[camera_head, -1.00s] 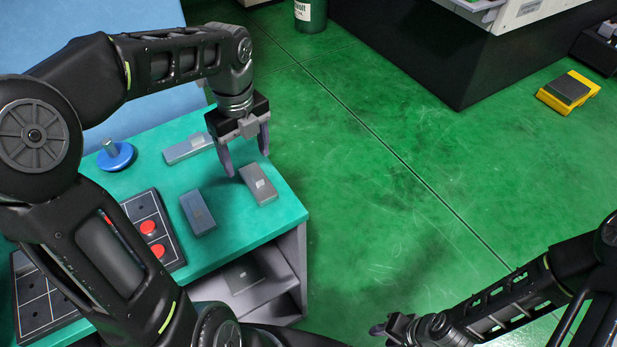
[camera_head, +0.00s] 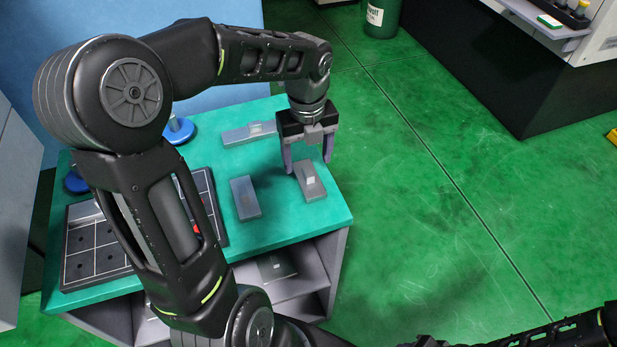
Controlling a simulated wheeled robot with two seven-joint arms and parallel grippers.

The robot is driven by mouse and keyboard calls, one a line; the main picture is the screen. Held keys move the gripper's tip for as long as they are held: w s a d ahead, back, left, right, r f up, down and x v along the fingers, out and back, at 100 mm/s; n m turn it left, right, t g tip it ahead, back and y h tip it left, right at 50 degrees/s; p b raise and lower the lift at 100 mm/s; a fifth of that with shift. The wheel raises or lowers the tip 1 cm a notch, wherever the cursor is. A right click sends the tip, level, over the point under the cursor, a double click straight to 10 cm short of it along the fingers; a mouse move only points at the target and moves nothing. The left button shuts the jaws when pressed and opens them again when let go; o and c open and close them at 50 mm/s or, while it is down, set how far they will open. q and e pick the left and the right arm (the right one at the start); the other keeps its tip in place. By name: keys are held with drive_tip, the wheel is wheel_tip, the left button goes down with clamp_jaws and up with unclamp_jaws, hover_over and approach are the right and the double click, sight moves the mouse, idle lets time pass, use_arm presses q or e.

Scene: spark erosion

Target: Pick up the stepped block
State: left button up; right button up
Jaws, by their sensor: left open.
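Three grey blocks lie on the teal tabletop (camera_head: 290,238). One short block with a light patch (camera_head: 313,191) is near the right edge. A plain block (camera_head: 245,198) lies to its left, and a longer, flatter one (camera_head: 240,136) lies behind. Of my right gripper only a dark sliver (camera_head: 430,342) shows at the bottom edge.
A black panel with a grid (camera_head: 90,245) lies on the table's left, partly behind my left arm. A blue knob with a post (camera_head: 182,130) stands at the back. A shelf below holds a grey piece (camera_head: 275,265). Green floor is clear to the right.

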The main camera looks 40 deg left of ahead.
sight(309, 171)
use_arm(q)
drive_tip(key=shift+w+f+p, duration=0.1)
drive_tip(key=shift+f+p, duration=0.25)
drive_tip(key=shift+f, duration=2.25)
clamp_jaws()
